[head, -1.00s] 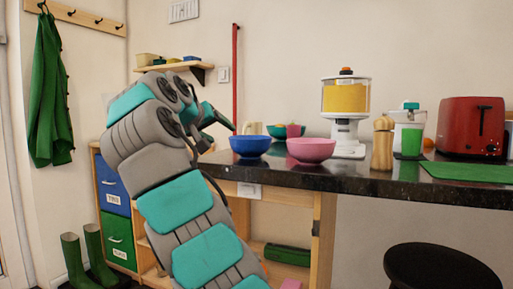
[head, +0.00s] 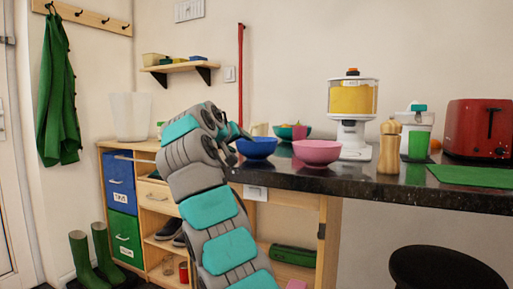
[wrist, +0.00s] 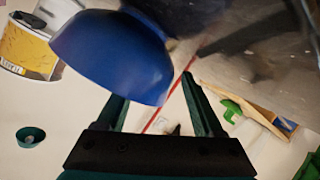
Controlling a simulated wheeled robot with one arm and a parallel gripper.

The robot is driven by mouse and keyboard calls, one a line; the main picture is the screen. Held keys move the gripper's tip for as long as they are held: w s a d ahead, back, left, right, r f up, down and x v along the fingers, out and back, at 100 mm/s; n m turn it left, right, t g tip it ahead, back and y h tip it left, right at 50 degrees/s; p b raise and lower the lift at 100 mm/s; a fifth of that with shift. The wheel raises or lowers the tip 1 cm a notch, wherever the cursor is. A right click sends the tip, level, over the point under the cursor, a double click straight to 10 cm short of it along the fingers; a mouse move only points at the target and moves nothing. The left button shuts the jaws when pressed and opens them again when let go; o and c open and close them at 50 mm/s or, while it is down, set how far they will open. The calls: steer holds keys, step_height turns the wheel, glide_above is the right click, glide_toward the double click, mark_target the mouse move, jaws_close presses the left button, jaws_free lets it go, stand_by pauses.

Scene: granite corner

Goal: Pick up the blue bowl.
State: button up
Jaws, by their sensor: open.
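The blue bowl (head: 257,149) stands upright on the dark counter near its left end. It fills the upper left of the wrist view (wrist: 105,55), tilted in the picture. My gripper (head: 238,131) is at the bowl's left side in the head view, partly hidden by my own arm. In the wrist view my gripper (wrist: 155,88) is open, with the bowl's rim close by its fingertips. I cannot tell whether a finger touches the bowl.
A pink bowl (head: 317,153) stands close to the right on the dark counter (head: 352,182). A teal bowl (head: 287,132) with things in it stands behind. A dispenser (head: 351,110), a wooden mill (head: 389,150) and a red toaster (head: 478,130) stand farther right.

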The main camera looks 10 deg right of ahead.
steer(key=shift+w+d+f, duration=0.15)
steer(key=shift+w+d, duration=0.05)
steer(key=shift+w, duration=0.1)
jaws_close()
stand_by(0.4)
